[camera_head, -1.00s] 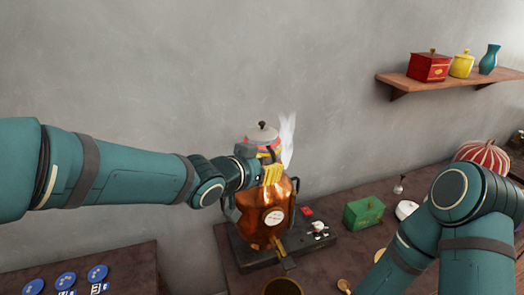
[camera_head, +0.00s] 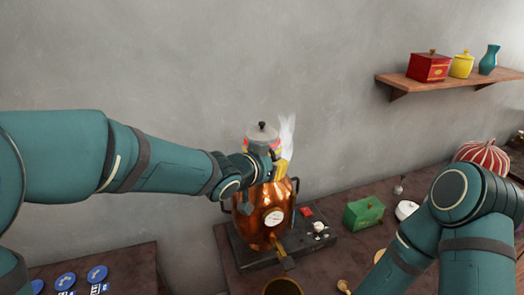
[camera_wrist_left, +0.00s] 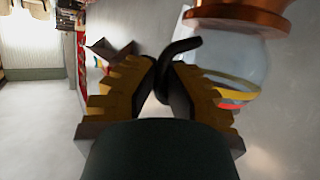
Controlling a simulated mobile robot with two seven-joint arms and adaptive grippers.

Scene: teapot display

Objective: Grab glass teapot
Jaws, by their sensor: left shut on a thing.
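The glass teapot (camera_head: 262,135) has a grey lid with a dark knob and red and yellow bands. It stands on top of the copper samovar (camera_head: 255,212), and my left arm partly hides it. In the left wrist view the teapot's pale round body (camera_wrist_left: 245,62) is beside the fingers. My left gripper (camera_head: 282,167) has yellow ridged fingers. In the left wrist view (camera_wrist_left: 166,72) they are shut on the teapot's black curved handle (camera_wrist_left: 182,48). My right gripper is outside the views; only the right arm shows.
The samovar stands on a dark base (camera_head: 245,250) on the brown table (camera_head: 340,265). A white plume (camera_head: 287,135) rises behind the teapot. A green box (camera_head: 363,212) and a white lidded pot (camera_head: 405,209) stand to the right. A wall shelf (camera_head: 410,83) holds several vessels.

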